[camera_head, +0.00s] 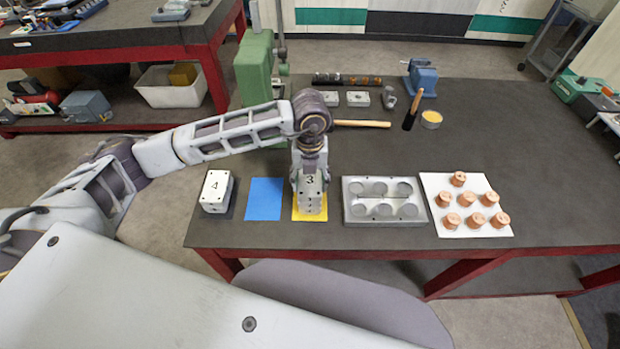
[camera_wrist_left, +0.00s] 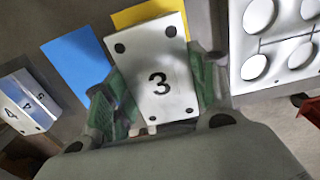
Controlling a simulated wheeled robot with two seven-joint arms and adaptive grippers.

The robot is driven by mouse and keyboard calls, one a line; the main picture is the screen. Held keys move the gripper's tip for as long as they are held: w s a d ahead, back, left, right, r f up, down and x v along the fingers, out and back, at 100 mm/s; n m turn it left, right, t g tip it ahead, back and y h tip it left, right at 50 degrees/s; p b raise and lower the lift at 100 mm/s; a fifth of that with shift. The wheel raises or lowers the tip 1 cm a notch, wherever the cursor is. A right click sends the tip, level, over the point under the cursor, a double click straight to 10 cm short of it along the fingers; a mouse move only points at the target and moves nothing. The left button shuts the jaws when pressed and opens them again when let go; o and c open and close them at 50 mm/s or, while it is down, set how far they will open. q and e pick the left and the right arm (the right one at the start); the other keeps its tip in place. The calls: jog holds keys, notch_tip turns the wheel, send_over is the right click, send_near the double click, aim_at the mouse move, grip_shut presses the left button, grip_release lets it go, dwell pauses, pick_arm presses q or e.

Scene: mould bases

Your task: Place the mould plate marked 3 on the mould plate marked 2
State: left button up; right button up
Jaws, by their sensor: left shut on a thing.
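The mould plate marked 3 (camera_head: 311,196) is a pale grey block with dark corner holes, over the yellow mat (camera_head: 309,217). In the wrist view, plate 3 (camera_wrist_left: 160,80) lies between the green-padded fingers. My left gripper (camera_head: 310,180) comes down from above and is shut on plate 3. A plate marked 4 (camera_head: 215,187) tops a light block at the left, on a dark mat; it also shows in the wrist view (camera_wrist_left: 22,102). No mark 2 is readable. I cannot tell whether plate 3 touches what is under it. My right gripper is out of view.
A bare blue mat (camera_head: 263,199) lies between the two blocks. A grey tray with round recesses (camera_head: 384,203) stands close to the right. A white sheet (camera_head: 440,184) holds several copper pieces. A green machine (camera_head: 255,66) and a wooden handle (camera_head: 362,124) are behind.

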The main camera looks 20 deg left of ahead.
aim_at(310, 180)
pick_arm(q)
jog(key=shift+f, duration=0.15)
jog(key=o, duration=1.4)
jog(key=shift+r, duration=0.2)
notch_tip(310, 180, up, 12)
jog(key=shift+f+b, duration=0.1)
jog(key=shift+b, duration=0.9)
